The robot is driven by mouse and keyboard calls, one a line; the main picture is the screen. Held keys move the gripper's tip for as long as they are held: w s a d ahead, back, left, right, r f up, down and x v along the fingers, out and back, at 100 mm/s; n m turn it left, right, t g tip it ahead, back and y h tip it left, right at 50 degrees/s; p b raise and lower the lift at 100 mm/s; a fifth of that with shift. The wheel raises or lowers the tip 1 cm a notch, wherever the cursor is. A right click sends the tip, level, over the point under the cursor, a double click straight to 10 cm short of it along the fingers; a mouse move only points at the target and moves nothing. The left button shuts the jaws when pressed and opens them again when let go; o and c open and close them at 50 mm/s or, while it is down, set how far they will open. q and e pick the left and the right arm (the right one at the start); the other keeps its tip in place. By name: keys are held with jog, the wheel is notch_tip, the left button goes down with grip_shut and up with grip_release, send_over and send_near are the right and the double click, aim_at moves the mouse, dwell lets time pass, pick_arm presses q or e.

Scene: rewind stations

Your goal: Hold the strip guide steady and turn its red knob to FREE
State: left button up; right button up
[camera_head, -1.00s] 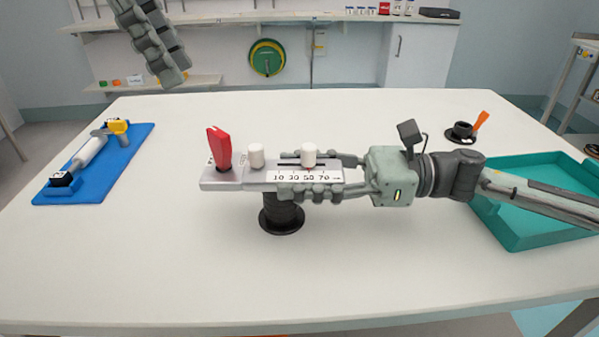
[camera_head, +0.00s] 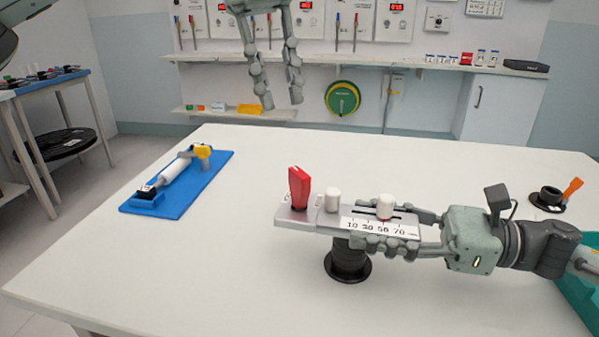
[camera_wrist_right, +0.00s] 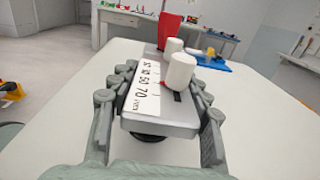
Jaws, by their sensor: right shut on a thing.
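The strip guide (camera_head: 297,216) is a grey metal bar with a number scale on a round black stand (camera_head: 347,262) on the white table. Its red knob (camera_head: 299,188) stands upright at the left end. Two white knobs stand along the top, one (camera_head: 332,200) near the red knob and one (camera_head: 385,206) by the slot. My right gripper (camera_head: 385,232) is shut on the guide's right end, a finger along each side; the right wrist view shows the bar (camera_wrist_right: 160,122) between its fingers. My left gripper (camera_head: 281,103) hangs open and empty, beyond and above the red knob.
A blue board (camera_head: 213,180) with a white cylinder and yellow part lies at the table's left. A black cup (camera_head: 547,199) with an orange item stands at right, near a teal tray (camera_head: 575,300). The table (camera_head: 200,275) is clear in front.

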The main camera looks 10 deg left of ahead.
aim_at(298, 171)
pick_arm(q)
jog(key=s+d+f+n, duration=0.1)
jog(key=f, duration=0.2)
jog(key=s+d+f+n, duration=0.1)
jog(key=f, duration=0.3)
jog(key=s+d+f+n, duration=0.1)
jog(key=f, duration=0.3)
jog(key=shift+d+g, duration=0.2)
jog(key=shift+g, duration=0.1)
jog(key=shift+w, duration=0.1)
grip_shut()
